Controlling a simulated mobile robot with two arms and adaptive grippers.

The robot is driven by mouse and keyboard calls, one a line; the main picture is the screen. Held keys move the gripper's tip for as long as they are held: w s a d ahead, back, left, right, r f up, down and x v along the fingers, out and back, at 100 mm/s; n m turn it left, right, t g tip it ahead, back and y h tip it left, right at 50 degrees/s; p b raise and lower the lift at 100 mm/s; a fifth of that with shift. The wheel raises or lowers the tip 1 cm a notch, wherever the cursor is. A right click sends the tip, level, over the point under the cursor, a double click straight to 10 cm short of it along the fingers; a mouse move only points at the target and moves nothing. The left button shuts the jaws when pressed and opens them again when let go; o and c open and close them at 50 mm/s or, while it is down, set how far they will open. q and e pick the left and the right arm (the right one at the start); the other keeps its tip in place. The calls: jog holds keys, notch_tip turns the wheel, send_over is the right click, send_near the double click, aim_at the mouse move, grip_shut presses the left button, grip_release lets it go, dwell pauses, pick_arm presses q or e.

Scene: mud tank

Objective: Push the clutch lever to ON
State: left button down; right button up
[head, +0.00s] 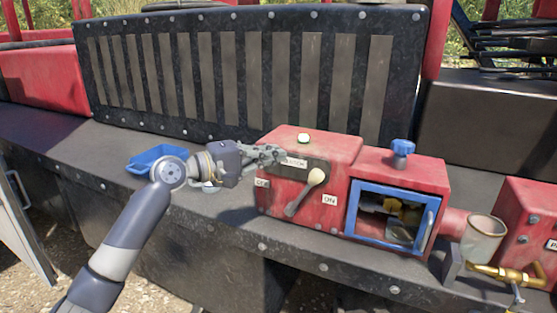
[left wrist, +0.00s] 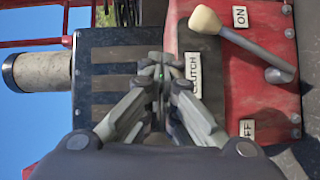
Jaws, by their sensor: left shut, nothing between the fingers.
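The clutch lever (head: 304,192) has a cream knob and a grey shaft on the front of a red box (head: 284,219). It leans right, toward the ON label (head: 330,200); the OFF label (head: 262,183) is at the left. The left wrist view shows the lever (left wrist: 245,45) sideways, tilted toward the ON label (left wrist: 240,16). My left gripper (head: 284,156) is shut and empty near the CLUTCH label (head: 295,162), up and left of the knob. In the left wrist view its fingertips (left wrist: 162,72) are apart from the knob. My right gripper is not in view.
A blue-framed window (head: 391,218) with a blue knob (head: 402,149) above it adjoins the box at the right. A cup (head: 482,240) and brass tap (head: 500,273) stand farther right. A blue tray (head: 156,158) lies behind my left arm. A slatted dark panel (head: 250,70) rises behind.

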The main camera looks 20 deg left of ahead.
pick_arm(q)
jog(key=shift+s+a+r+b, duration=0.25)
jog(key=shift+s+r+b, duration=0.15)
jog(key=shift+s, duration=0.45)
jog(key=shift+s+a+r+b, duration=0.25)
jog(key=shift+s+r+b, duration=0.2)
jog(key=shift+s, duration=0.45)
jog(key=shift+s+a+r+b, duration=0.25)
jog(key=shift+s+r+b, duration=0.15)
jog(key=shift+s, duration=0.45)
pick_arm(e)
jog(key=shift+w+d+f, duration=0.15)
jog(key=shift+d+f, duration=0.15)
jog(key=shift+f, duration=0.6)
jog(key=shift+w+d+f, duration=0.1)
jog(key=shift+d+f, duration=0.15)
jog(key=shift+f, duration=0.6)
